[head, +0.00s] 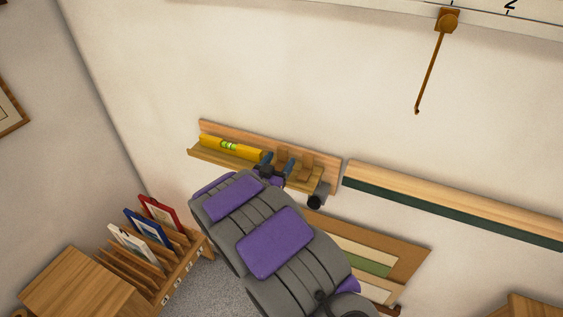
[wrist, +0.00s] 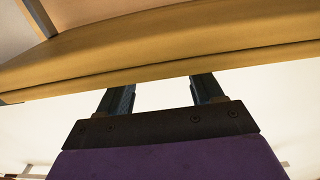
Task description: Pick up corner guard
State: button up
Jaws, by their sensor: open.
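A wooden wall shelf (head: 213,152) carries small light-wood pieces (head: 306,162) on its right part. One may be the corner guard, but I cannot tell which. My gripper (head: 278,158) is at the middle of this shelf, beside these pieces, and partly hides them. In the wrist view my gripper (wrist: 163,82) has two dark fingers spread apart with nothing visible between them. Their tips reach a long wooden edge (wrist: 200,55) that crosses the view. What lies beyond that edge is hidden.
A yellow spirit level (head: 230,147) lies on the shelf's left part. A green-fronted ledge (head: 450,205) is on the right. A board with coloured strips (head: 400,250) is below. A rack with framed prints (head: 150,230) stands at left. A hook (head: 430,75) hangs above.

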jog(key=shift+x, duration=1.05)
jog(key=shift+w+a, duration=0.2)
jog(key=shift+a+f, duration=0.1)
jog(key=shift+a, duration=0.35)
jog(key=shift+d, duration=0.55)
jog(key=c, duration=0.6)
jog(key=shift+a, duration=0.1)
jog(key=c, duration=0.3)
jog(key=shift+a, duration=0.3)
jog(key=shift+c, duration=1.1)
